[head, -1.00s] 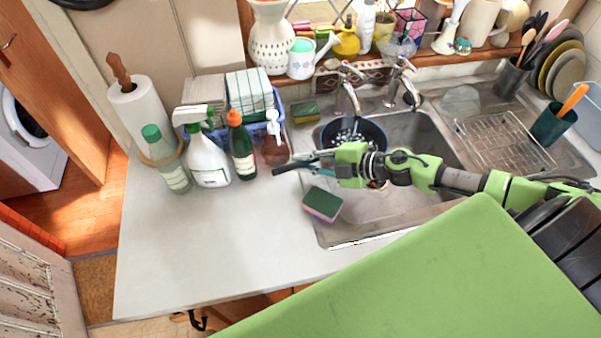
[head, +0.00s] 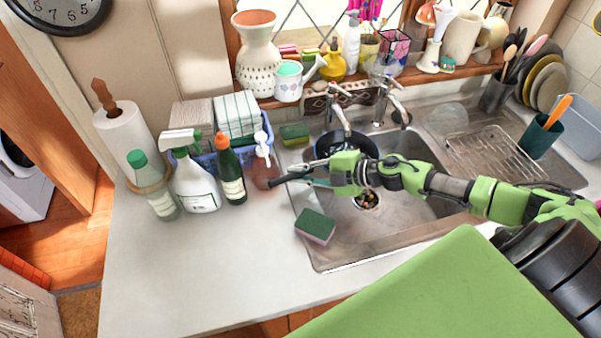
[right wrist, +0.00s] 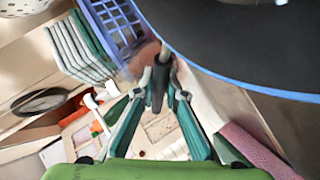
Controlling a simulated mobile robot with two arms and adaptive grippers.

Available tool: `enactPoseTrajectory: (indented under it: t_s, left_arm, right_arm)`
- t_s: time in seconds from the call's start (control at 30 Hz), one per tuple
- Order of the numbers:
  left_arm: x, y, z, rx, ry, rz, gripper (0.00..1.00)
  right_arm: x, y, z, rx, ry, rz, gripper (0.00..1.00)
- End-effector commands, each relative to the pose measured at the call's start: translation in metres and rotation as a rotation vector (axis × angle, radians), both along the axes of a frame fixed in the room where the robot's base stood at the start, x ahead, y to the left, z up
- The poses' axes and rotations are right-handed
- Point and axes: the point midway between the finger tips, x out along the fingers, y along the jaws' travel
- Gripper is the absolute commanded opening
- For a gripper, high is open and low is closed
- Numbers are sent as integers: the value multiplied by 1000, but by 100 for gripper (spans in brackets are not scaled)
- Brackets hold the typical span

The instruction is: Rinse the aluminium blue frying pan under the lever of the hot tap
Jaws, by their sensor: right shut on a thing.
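The frying pan (head: 330,147), dark with a blue rim, is over the left part of the sink, below the spout of the left tap (head: 340,112). The right tap (head: 390,95) stands beside it. I cannot tell which tap is hot, or whether water runs. My right gripper (head: 312,172) is shut on the pan's black handle (head: 284,181), which points left over the counter. In the right wrist view the pan (right wrist: 250,45) fills the upper right, and the handle (right wrist: 160,78) lies between the fingers. My arm hides part of the pan. My left gripper is not in view.
A pink-green sponge (head: 316,227) lies at the sink's front left edge; another sponge (head: 295,134) lies behind. A spray bottle (head: 195,180), green bottle (head: 230,172) and soap dispenser (head: 264,160) stand close left of the handle. A wire rack (head: 490,150) is right. The front counter is clear.

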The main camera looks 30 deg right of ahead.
Motion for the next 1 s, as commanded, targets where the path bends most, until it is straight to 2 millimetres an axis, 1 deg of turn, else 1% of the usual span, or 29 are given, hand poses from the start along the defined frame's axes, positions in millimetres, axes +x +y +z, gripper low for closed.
enactPoseTrajectory:
  t_s: [0.23, 0.7, 0.87, 1.0]
  left_arm:
    - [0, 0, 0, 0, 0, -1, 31]
    - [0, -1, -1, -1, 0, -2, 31]
    - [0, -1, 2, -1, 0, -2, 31]
    - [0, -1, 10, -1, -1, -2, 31]
  right_arm:
    - [0, -1, 2, -2, -5, 0, 0]
    - [-8, -9, 2, -2, -5, 1, 0]
    - [-10, -7, 3, -1, -3, 1, 0]
    - [-17, 1, 4, 1, -3, 2, 0]
